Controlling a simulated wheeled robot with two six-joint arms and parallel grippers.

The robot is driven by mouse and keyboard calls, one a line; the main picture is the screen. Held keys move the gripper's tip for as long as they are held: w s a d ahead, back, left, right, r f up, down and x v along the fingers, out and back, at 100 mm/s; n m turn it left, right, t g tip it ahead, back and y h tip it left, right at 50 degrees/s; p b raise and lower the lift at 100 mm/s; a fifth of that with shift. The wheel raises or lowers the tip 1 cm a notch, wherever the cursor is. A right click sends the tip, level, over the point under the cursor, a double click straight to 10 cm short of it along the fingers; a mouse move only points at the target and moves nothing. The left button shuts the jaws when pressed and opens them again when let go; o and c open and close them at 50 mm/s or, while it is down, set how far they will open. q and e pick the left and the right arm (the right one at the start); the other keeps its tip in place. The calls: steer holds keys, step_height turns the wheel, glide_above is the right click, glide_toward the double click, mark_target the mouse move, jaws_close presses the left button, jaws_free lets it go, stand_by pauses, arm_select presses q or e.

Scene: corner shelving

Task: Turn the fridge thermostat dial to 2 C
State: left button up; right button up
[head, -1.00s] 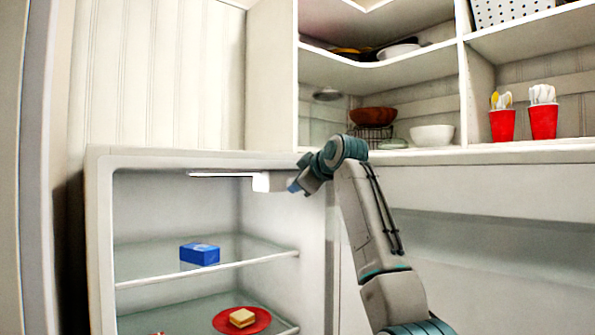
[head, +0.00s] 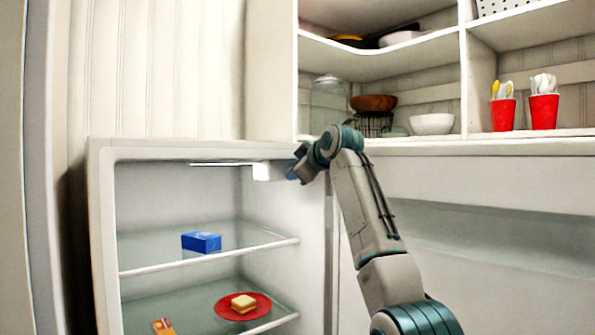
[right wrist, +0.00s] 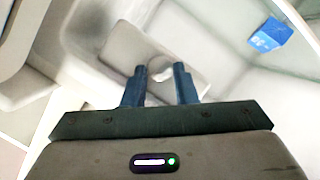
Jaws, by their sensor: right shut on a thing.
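The fridge (head: 105,230) stands open at the left in the head view. The thermostat housing (head: 270,171) is a white box under its ceiling at the right; it also shows in the right wrist view (right wrist: 190,52). My right gripper (head: 291,175) is at the right end of this housing. In the right wrist view its two blue fingers (right wrist: 158,73) are on either side of the small whitish dial (right wrist: 160,68) and shut on it. The dial's markings and setting are not readable. The dial is hidden in the head view. My left gripper is in neither view.
Inside the fridge, a blue box (head: 201,243) is on the upper glass shelf. A red plate (head: 258,311) with a sandwich (head: 243,303) and an orange carton (head: 163,326) are lower. Shelving above holds bowls (head: 432,124) and red cups (head: 503,115).

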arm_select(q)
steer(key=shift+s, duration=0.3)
arm_select(e)
steer(key=shift+w+d+f+m+g+y, duration=0.15)
steer(key=shift+m+g+y, duration=0.3)
steer(key=shift+m, duration=0.7)
steer(key=shift+w+d+r+m+g+y, duration=0.1)
steer(key=shift+m+g+y, duration=0.35)
steer(key=shift+m, duration=0.7)
steer(key=shift+f, duration=0.1)
steer(key=o, duration=0.7)
